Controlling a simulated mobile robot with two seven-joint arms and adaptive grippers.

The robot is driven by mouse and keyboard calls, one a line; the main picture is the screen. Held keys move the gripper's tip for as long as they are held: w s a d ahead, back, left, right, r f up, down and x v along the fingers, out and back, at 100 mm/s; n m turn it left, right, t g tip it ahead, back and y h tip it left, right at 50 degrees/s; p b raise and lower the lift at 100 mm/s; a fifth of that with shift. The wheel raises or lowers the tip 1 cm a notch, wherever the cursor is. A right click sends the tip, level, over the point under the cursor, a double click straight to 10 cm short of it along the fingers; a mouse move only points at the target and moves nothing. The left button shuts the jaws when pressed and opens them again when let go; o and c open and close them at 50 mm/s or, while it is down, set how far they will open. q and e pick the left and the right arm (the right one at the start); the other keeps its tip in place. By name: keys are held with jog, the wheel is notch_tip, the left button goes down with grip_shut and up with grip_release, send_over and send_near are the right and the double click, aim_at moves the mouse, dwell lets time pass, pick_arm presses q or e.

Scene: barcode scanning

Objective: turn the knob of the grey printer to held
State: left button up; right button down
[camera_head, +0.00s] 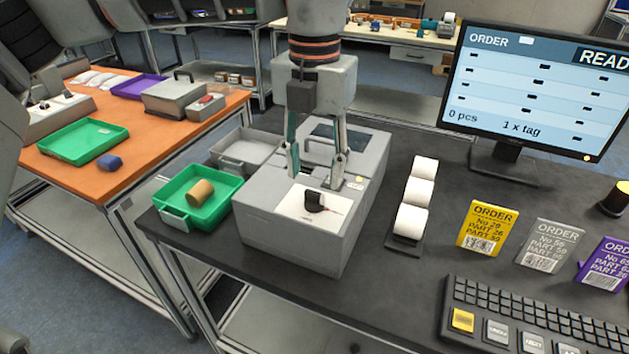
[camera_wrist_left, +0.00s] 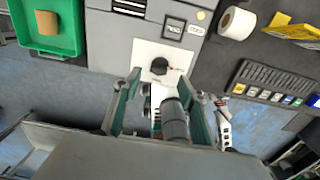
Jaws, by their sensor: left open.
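The grey printer (camera_head: 300,235) stands on the dark table in the middle of the head view. Its black knob (camera_head: 314,202) sits on a white plate on the sloped front, with a small red mark to its right. The knob also shows in the left wrist view (camera_wrist_left: 159,66). My left gripper (camera_head: 316,174) hangs over the printer with its fingers apart and empty. In the left wrist view its fingertips (camera_wrist_left: 165,82) lie on either side below the knob and do not visibly touch it. My right gripper is not seen.
A green tray (camera_head: 172,216) with a brown roll (camera_head: 200,191) stands left of the printer. White label rolls (camera_head: 411,221) stand to its right. Order cards (camera_head: 484,229), a keyboard (camera_head: 520,322) and a monitor (camera_head: 535,85) are further right. An orange table (camera_head: 140,150) stands at the left.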

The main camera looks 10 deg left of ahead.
aim_at(315, 193)
pick_arm(q)
notch_tip(315, 193, up, 8)
jog(key=shift+f, duration=0.15)
dwell(0.4)
